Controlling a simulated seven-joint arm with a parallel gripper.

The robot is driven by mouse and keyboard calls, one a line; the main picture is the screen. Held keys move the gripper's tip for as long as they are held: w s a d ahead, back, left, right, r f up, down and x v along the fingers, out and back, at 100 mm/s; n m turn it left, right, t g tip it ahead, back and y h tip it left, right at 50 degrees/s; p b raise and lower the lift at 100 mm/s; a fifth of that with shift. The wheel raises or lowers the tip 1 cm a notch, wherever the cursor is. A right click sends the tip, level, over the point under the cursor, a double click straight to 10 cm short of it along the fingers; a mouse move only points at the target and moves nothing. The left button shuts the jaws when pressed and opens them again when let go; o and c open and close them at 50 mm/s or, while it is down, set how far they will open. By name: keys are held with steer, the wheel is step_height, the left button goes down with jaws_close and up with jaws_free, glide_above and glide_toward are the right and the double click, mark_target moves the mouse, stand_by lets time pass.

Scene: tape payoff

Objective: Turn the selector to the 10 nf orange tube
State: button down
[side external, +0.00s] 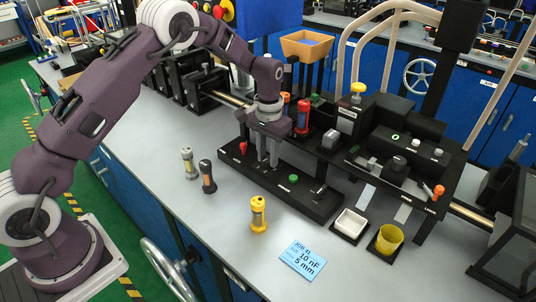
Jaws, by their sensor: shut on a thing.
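My gripper (268,162) points straight down over the long black panel (312,205) at the bench's middle. Its fingers are shut at the panel's top, on what appears to be the selector, which the fingers hide; its pointing direction cannot be told. A dark tube with an orange band (208,178) stands upright on the bench left of the panel. A grey tube (189,163) stands behind it, and a yellow tube (258,214) stands in front of the panel. A blue card (303,262) on the bench reads 10 nF, 5 mm.
The panel carries a red knob (243,148) and a green button (293,178). A red cylinder (303,117) stands behind my gripper. A white tray (350,223) and a yellow cup (388,239) sit at right. The bench's front left is clear.

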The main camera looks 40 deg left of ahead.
mark_target(268, 158)
steer(key=n, duration=0.7)
stand_by(0.6)
steer(key=c, duration=1.1)
jaws_free()
steer(key=shift+r, duration=0.1)
step_height(268, 158, up, 7)
